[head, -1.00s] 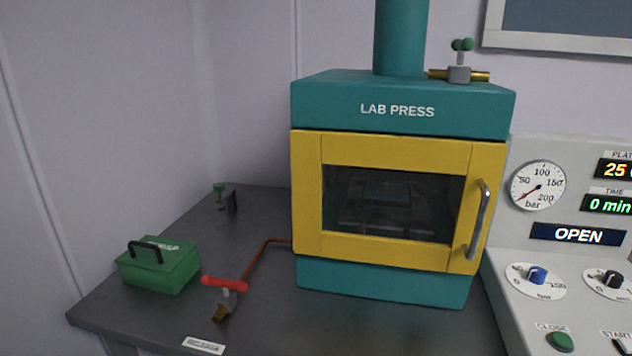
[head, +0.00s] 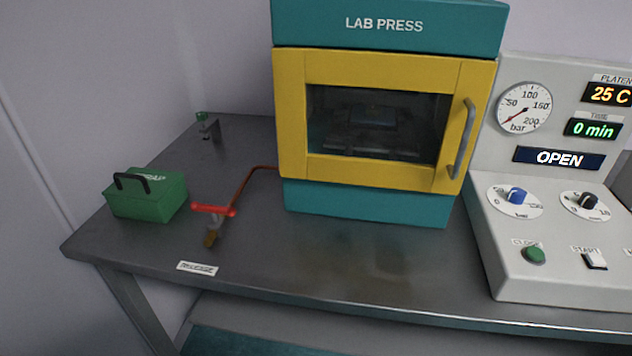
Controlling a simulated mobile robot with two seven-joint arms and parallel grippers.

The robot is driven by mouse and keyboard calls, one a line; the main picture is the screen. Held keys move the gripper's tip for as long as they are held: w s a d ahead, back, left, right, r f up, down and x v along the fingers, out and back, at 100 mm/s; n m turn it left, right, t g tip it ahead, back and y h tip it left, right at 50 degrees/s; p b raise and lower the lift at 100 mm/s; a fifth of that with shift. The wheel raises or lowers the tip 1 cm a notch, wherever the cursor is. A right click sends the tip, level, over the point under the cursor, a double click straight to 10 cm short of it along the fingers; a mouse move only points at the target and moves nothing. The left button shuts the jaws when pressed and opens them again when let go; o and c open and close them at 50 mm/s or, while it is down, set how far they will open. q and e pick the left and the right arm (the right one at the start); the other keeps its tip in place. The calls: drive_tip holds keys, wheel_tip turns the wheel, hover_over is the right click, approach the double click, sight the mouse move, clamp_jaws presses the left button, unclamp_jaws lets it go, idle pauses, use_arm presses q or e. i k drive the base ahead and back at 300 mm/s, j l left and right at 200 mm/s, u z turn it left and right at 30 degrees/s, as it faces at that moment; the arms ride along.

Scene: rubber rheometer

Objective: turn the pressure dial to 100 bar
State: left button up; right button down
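The pressure dial is the blue knob (head: 517,195) on a round white scale marked bar, on the sloping front of the grey control panel (head: 520,275) at the right. Its exact setting is too small to read. The round pressure gauge (head: 524,108) above it has a red needle pointing to the lower left, near the low end of its scale. Neither of my grippers shows in the head view.
A black knob (head: 585,200) sits right of the blue one, with a green CLOSE button (head: 534,255) and a START switch (head: 594,260) below. The yellow-doored lab press (head: 290,120) stands left of the panel, its door shut. A red-handled valve (head: 214,210) and green box (head: 146,200) are further left.

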sight(515, 196)
drive_tip(key=z, duration=1.25)
